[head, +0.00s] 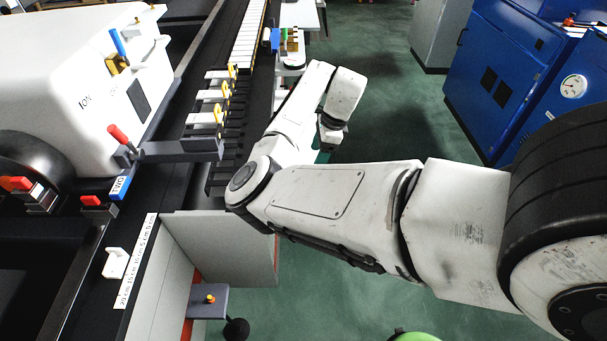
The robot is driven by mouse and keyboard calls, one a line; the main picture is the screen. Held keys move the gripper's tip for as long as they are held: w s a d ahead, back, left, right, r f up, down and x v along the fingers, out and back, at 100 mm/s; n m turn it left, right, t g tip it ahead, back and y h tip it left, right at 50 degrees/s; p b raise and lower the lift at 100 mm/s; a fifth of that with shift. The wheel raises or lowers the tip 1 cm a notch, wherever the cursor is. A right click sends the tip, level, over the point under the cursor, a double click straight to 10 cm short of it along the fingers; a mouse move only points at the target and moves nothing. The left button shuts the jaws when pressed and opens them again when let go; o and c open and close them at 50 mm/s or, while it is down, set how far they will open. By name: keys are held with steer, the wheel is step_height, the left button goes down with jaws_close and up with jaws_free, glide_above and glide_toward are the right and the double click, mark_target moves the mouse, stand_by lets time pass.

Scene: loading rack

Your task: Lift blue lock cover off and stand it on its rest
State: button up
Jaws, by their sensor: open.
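A small upright blue piece (275,39) stands at the far end of the rack, at the top middle; it may be the blue lock cover, but it is too small to be sure. No rest for it can be made out clearly. My gripper (327,149) is at the far end of my arm, right of the rack and nearer than the blue piece. It is open, with its fingers mostly hidden by the wrist and arm. It appears apart from the blue piece, and nothing shows in it.
A white housing (60,75) with a blue lever (119,42) and a red lever (119,134) fills the left. Yellow hooks (219,114) stick up along the rack. A grey panel (225,245) stands below my arm. Blue cabinets (510,70) are at right, with green floor between.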

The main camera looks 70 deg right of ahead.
steer(key=b+x, duration=0.7)
steer(key=shift+w+a+f+b, duration=0.3)
steer(key=shift+w+a+b, duration=0.05)
steer(key=shift+w, duration=0.05)
steer(key=shift+b+x, duration=0.35)
steer(key=shift+x, duration=0.7)
steer(key=c, duration=1)
steer(key=shift+r, duration=0.2)
steer(key=shift+r+p, duration=3.5)
steer(key=shift+r, duration=0.1)
